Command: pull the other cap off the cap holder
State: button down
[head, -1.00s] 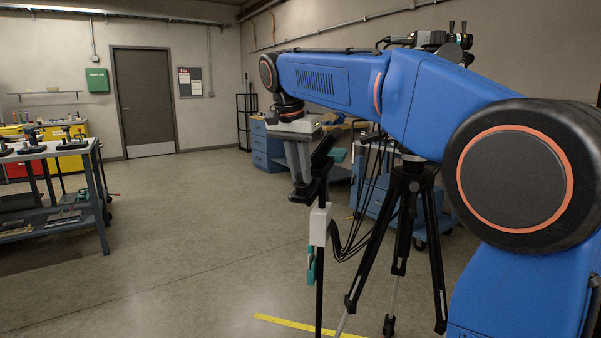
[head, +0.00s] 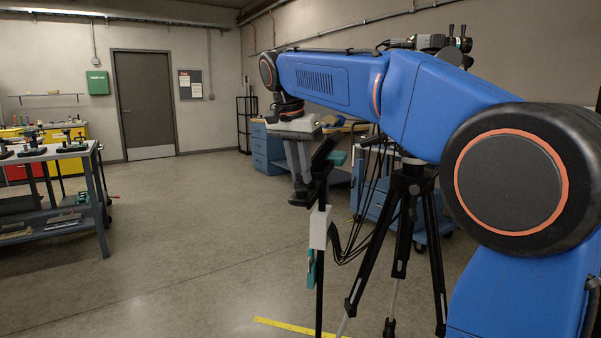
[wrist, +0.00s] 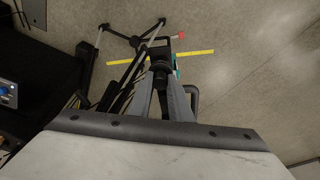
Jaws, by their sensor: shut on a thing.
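My gripper (head: 301,190) points down at the upper part of a slim black stand. In the wrist view its two grey fingers (wrist: 162,88) close on a dark part, which looks like a cap (wrist: 160,66); its outline is partly hidden by the fingers. I cannot tell whether it still touches the holder. Which part is the cap holder is unclear.
A black tripod (head: 405,220) stands close to the right of the post. Blue cabinets (head: 267,150) stand behind. A grey workbench (head: 60,152) with tools is at the left. A yellow strip (head: 290,324) marks the floor, which is open at left.

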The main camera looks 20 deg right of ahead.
aim_at(300, 174)
jog(key=shift+r, duration=0.1)
jog(key=shift+r, duration=1.85)
